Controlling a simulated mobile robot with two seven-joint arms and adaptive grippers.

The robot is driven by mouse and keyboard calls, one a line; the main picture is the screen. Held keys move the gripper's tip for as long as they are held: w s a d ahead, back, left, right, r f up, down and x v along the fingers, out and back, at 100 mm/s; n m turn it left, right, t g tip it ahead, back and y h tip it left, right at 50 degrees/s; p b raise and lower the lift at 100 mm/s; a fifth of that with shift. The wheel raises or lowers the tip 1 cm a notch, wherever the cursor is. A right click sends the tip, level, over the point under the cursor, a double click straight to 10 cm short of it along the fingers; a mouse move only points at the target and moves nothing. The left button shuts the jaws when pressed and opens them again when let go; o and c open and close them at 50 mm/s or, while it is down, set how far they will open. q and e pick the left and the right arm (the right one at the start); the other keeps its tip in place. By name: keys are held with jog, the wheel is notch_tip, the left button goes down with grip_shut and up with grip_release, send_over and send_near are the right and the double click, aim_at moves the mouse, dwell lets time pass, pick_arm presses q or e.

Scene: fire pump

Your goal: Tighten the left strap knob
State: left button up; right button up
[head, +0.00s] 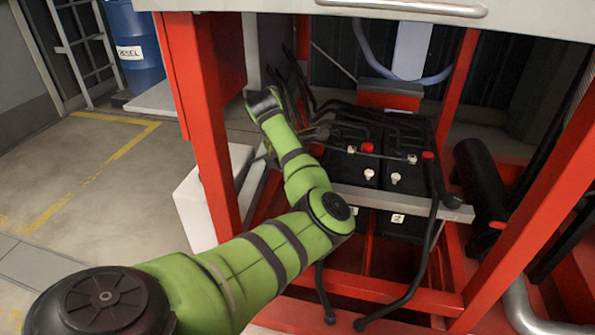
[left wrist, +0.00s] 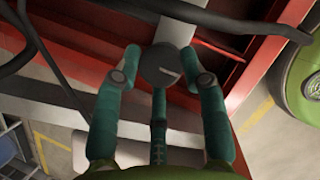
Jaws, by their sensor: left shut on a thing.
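A round dark grey knob (left wrist: 161,66) with a pale slot-like mark shows in the left wrist view, in front of a grey metal strip (left wrist: 177,28). The teal fingers of my left gripper (left wrist: 160,56) are closed around the knob, one on each side, with a third finger below. In the head view my left gripper (head: 316,132) is at the left end of the black batteries (head: 375,145), partly hidden by my green forearm and dark cables. The knob cannot be made out there. My right gripper is not in view.
A red frame (head: 205,130) surrounds the batteries, with posts on both sides and a grey panel (head: 420,8) above. Black cables (head: 432,240) hang in front of the tray edge (head: 400,200). A black cylinder (head: 480,180) lies at right. Open floor (head: 90,190) is at left.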

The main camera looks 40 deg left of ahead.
pick_arm(q)
jog(key=shift+w+d+r, duration=0.15)
jog(key=shift+w, duration=0.1)
jog(key=o, duration=1.1)
jog(key=shift+s, duration=0.1)
jog(key=shift+s+r, duration=0.1)
jog(key=shift+r, duration=0.05)
jog(key=v, duration=1.1)
jog(key=shift+s+r, duration=0.1)
jog(key=shift+r, duration=0.1)
